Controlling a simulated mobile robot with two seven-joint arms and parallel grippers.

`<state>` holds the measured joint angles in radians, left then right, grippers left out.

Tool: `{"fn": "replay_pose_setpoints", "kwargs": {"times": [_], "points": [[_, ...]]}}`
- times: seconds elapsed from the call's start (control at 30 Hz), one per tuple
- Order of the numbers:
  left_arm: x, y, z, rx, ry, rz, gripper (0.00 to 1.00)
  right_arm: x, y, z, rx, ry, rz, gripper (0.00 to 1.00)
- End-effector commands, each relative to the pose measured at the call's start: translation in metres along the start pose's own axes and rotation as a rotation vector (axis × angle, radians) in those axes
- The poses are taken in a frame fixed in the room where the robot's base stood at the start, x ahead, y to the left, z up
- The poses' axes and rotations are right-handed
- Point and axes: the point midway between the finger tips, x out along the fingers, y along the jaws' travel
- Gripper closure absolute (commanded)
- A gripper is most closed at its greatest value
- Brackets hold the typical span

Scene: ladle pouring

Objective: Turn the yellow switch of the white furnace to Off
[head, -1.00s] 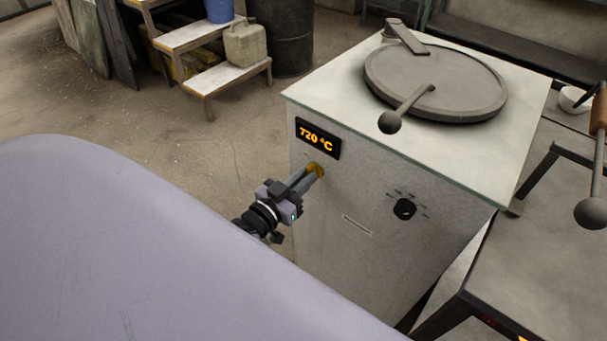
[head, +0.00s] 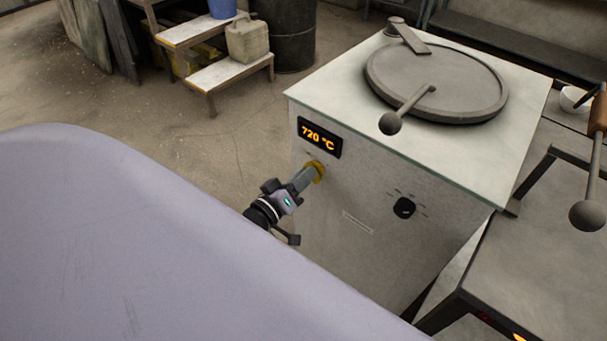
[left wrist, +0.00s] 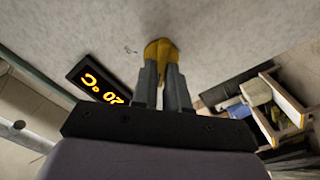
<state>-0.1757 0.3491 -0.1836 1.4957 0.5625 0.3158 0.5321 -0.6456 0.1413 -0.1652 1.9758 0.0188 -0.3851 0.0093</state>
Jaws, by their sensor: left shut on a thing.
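The white furnace (head: 378,231) stands right of centre in the head view. Its yellow switch (head: 318,172) is on the front panel, just below the lit display (head: 319,138) reading 720 °C. My left gripper (head: 312,176) is at the switch with its fingers shut on it and partly hides it. In the left wrist view the yellow switch (left wrist: 161,50) shows between and beyond the two grey fingertips. The switch's Off mark cannot be read. My right gripper is not in view.
A black knob (head: 404,208) sits on the same panel to the right. The round lid (head: 455,85) with its ball-ended handle lies on the furnace top. A metal table (head: 540,270) stands close on the right. The floor to the left is open.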

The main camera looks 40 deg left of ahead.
Motion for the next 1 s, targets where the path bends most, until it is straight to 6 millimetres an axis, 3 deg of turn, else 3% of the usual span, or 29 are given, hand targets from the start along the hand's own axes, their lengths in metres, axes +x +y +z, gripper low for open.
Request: {"fn": "replay_pose_setpoints", "kwargs": {"times": [0.6, 0.63, 0.7, 1.0], "points": [[-0.0002, -0.0006, 0.0003, -0.041, -0.001, -0.001, 1.00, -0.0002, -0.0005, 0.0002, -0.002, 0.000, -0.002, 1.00], [-0.0002, -0.0006, 0.0003, -0.041, -0.001, -0.001, 0.77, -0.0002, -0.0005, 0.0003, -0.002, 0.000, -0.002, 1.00], [-0.0002, -0.0005, 0.0003, -0.040, -0.001, -0.001, 0.61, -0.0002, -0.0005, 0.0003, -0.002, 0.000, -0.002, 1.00], [-0.0013, -0.0004, 0.0003, -0.038, -0.001, -0.001, 0.61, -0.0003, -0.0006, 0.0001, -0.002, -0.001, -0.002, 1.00]]}}
